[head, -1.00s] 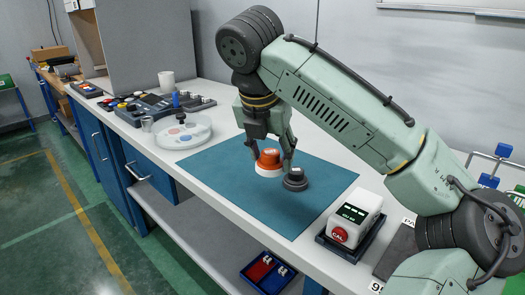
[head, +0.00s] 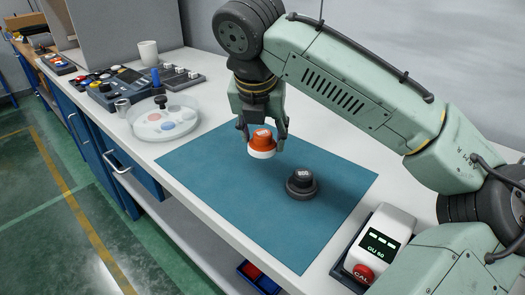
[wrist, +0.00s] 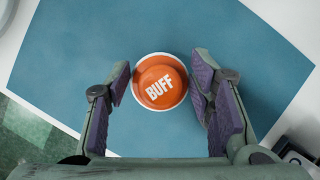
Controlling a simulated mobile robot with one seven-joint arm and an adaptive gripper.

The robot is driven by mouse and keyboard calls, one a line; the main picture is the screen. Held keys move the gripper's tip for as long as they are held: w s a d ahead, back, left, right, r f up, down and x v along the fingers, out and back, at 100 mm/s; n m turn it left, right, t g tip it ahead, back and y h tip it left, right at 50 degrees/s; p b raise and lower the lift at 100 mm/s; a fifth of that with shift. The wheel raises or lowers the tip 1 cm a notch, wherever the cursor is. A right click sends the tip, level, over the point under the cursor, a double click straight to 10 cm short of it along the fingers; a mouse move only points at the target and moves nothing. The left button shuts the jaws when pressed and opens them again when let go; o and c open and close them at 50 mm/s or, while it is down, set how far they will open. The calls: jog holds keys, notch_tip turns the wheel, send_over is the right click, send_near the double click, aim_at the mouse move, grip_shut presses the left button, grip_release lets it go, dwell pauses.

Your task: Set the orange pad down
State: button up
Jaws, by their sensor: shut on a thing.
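The orange pad (head: 262,142) has a round orange top and a white lower rim. In the wrist view, its top (wrist: 159,83) reads "BUFF". My gripper (head: 263,138) is shut on it, with one finger on each side (wrist: 160,85). The pad is upright and appears to be held over the blue mat (head: 225,190); any gap beneath it is hard to judge. A dark round pad (head: 301,186) sits on the mat to the right and nearer, apart from the orange pad.
A white device with a red button (head: 379,245) stands at the mat's right. A round pale tray with coloured discs (head: 165,122) is at the left. A control box (head: 118,92) and a white cup (head: 148,53) stand behind. The mat's near part is clear.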

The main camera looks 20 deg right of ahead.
aim_at(262, 146)
jog(key=shift+f, duration=2.2)
jog(key=shift+f, duration=0.15)
jog(key=o, duration=1.1)
jog(key=shift+o, duration=0.2)
jog(key=v, duration=1.2)
jog(key=shift+r, duration=0.25)
jog(key=shift+w, duration=0.1)
